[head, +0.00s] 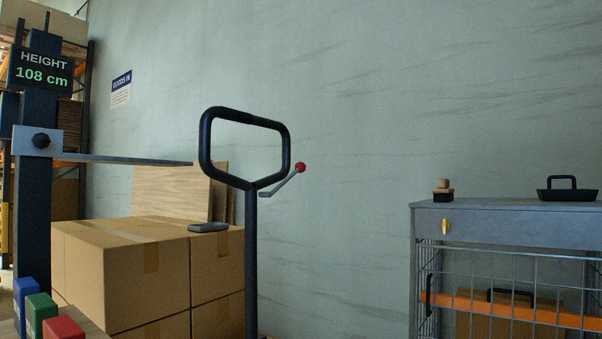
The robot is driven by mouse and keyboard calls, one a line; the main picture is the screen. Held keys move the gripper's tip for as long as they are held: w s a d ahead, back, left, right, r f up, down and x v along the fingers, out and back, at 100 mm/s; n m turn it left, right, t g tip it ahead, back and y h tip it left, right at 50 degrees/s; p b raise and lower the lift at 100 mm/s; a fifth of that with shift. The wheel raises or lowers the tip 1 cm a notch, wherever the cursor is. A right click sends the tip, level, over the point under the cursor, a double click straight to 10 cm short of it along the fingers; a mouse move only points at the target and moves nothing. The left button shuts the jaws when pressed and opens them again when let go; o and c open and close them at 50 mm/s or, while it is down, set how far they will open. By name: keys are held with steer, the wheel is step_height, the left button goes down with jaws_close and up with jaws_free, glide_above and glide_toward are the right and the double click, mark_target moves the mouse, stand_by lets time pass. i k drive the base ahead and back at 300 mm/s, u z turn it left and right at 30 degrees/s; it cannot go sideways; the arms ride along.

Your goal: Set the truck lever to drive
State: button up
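The truck's black loop handle (204,150) stands upright on a dark pole in the middle of the head view. A thin grey lever (283,184) with a red ball knob (300,167) shows just right of the pole, below the loop. The lever slants up to the right from the pole. No drive mark or other position label can be read near it. My gripper is not in view.
Stacked cardboard boxes (120,265) stand left of the pole. A height post (33,210) with a display (41,71) reading 108 cm and a thin horizontal arm (125,159) is at the left. A grey-topped wire cage cart (500,226) stands at the right. Between pole and cart only bare wall shows.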

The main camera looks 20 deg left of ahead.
mark_target(300, 167)
steer(key=k, duration=1.25)
steer(key=u, duration=0.5)
steer(key=i, duration=0.55)
steer(key=u, duration=0.7)
steer(key=i, duration=0.75)
steer(key=z, duration=0.8)
steer(key=i, duration=0.8)
steer(key=z, duration=0.9)
